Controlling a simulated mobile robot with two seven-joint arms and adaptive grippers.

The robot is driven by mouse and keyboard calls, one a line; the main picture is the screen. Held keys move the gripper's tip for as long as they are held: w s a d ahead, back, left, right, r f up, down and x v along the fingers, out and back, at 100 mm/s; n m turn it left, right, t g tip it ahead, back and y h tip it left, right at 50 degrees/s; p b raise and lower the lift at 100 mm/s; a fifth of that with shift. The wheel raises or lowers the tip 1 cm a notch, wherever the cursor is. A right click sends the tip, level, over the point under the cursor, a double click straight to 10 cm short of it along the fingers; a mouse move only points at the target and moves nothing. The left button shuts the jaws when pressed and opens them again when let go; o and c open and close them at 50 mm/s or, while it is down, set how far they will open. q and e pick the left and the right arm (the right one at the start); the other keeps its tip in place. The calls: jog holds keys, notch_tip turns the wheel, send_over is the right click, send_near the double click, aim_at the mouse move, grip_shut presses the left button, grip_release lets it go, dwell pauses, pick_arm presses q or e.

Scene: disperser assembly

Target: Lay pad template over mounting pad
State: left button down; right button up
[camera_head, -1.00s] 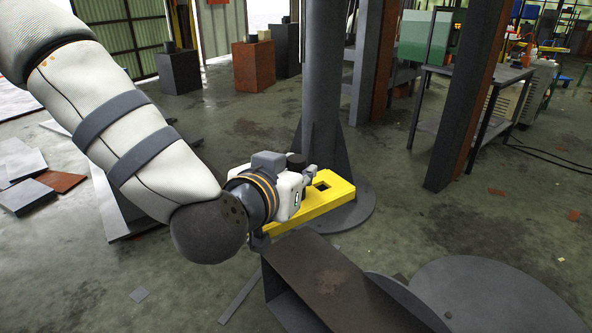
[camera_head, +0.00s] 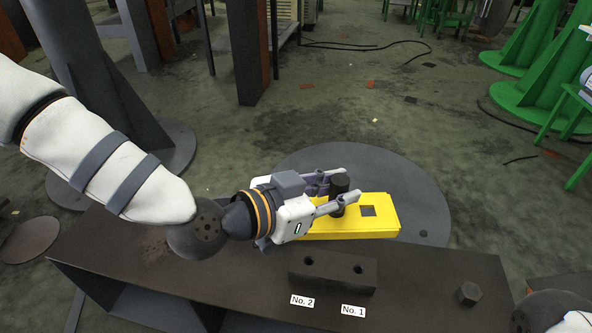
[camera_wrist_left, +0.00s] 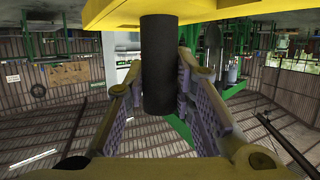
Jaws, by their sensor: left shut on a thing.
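The yellow pad template (camera_head: 384,221) is a flat plate with a square opening near its right end and a dark upright cylindrical handle (camera_head: 338,187). My left gripper (camera_head: 338,192) is shut on that handle, with one finger on each side. In the left wrist view the dark handle (camera_wrist_left: 158,65) stands between the fingers, against the yellow plate (camera_wrist_left: 215,10). The template overlaps a large dark round plate (camera_head: 420,190) beyond the bench in the head view; I cannot tell the gap, nor for sure whether that plate is the mounting pad. My right gripper is not visible.
A dark steel bench (camera_head: 430,285) runs across the front. On it stand a block with two holes (camera_head: 333,273), labels "No. 2" (camera_head: 302,301) and "No. 1" (camera_head: 353,310), and a hex piece (camera_head: 467,293). A grey column (camera_head: 95,90) stands left. Green frames stand right.

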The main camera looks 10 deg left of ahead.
pick_arm(q)
jog(key=f+b, duration=0.3)
jog(key=f, duration=0.2)
jog(key=w+d+f+m+g+h+b, duration=0.1)
jog(key=f+b, duration=0.2)
jog(key=f, duration=0.2)
jog(key=f+m+g+h+b, duration=0.1)
jog(key=f+b, duration=0.2)
jog(key=f, duration=0.3)
jog(key=shift+w+d+b, duration=0.3)
jog(key=shift+w, duration=0.05)
jog(key=shift+f, duration=0.6)
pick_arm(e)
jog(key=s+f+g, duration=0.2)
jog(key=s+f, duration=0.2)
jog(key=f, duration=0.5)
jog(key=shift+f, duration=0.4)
pick_arm(q)
jog(key=shift+s+a, duration=0.1)
jog(key=shift+a, duration=0.05)
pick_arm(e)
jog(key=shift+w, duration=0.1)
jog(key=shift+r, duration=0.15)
pick_arm(q)
jog(key=shift+f, duration=0.8)
jog(key=c, duration=1.3)
grip_release()
